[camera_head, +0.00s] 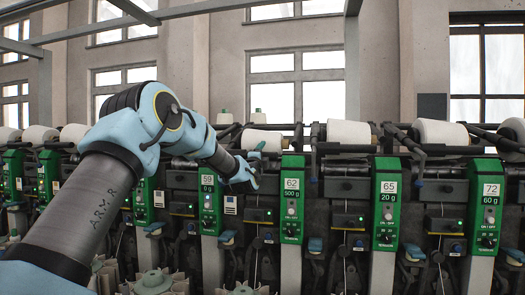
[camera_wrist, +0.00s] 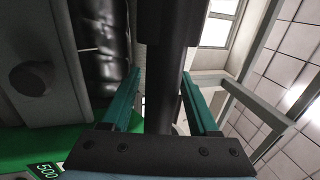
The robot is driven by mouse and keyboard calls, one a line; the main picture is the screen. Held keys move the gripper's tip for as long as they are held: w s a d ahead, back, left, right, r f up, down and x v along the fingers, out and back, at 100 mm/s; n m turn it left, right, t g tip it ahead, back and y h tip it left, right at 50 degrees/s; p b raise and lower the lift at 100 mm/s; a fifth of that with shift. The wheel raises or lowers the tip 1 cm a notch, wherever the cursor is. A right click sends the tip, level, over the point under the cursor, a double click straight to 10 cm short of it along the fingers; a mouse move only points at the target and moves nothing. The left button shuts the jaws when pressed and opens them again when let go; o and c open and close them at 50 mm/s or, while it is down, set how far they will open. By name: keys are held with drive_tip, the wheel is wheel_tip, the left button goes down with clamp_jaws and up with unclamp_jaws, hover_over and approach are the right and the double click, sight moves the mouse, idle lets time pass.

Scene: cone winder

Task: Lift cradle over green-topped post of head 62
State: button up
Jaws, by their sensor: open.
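My gripper (camera_head: 257,165) is open just left of the panel. In the wrist view, its teal fingers (camera_wrist: 160,72) stand either side of a dark bar (camera_wrist: 164,95), perhaps the cradle's. Contact cannot be told.
Head 59 (camera_head: 208,198) stands to the left, heads 65 (camera_head: 388,203) and 72 (camera_head: 487,205) to the right. More white cones (camera_head: 348,132) and dark arms line the machine top. Windows and a wall rise behind, with open air above the cones.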

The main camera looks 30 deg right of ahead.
drive_tip(key=shift+c, duration=0.2)
clamp_jaws()
idle(0.3)
idle(1.0)
